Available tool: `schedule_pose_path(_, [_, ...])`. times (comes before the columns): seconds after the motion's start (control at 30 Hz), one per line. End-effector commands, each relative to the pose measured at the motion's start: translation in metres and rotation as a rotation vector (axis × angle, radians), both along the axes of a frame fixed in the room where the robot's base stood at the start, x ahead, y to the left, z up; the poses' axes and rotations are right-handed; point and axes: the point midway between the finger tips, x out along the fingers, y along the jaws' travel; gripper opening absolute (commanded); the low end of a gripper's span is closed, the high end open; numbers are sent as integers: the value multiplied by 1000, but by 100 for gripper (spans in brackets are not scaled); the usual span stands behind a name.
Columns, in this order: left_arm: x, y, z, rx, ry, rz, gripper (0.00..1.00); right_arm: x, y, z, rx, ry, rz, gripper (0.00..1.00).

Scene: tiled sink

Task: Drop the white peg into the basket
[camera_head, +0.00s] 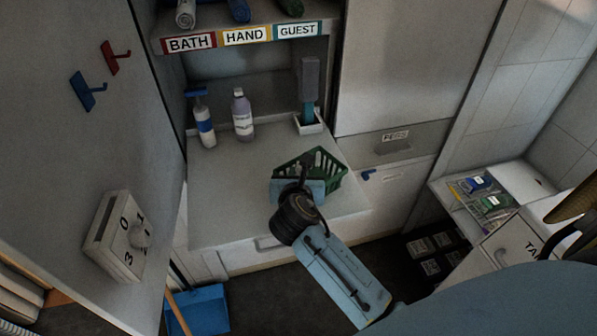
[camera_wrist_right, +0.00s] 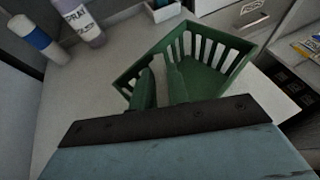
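The green slotted basket (camera_head: 328,170) stands on the pale counter at its right part; it also shows in the right wrist view (camera_wrist_right: 216,80). My right gripper (camera_head: 305,168) is over the basket's left side. In the right wrist view, the two dark green fingers of this gripper (camera_wrist_right: 160,82) are a small gap apart in front of the basket. A pale upright strip fills that gap and looks like the white peg (camera_wrist_right: 159,72), held between the fingers. In the head view the arm hides it. My left gripper is in neither view.
A blue-banded pump bottle (camera_head: 204,125) and a grey spray bottle (camera_head: 242,115) stand at the back left of the counter (camera_head: 235,205). A brush in a white holder (camera_head: 309,122) stands behind the basket. The labelled shelf (camera_head: 245,37) is above. The front left of the counter is clear.

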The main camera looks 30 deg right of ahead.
Motion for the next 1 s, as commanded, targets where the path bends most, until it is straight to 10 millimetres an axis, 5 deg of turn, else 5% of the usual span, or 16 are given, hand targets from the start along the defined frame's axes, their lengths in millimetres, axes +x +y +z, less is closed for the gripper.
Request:
schedule_pose_path(0.13, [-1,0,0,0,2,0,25,0,0,0,0,0,0,35])
schedule_pose_path(0.53, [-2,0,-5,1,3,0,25,0,0,13,3,-4,-2,35])
schedule_pose_path(1.0, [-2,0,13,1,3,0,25,-78,48,51,2,1,1,35])
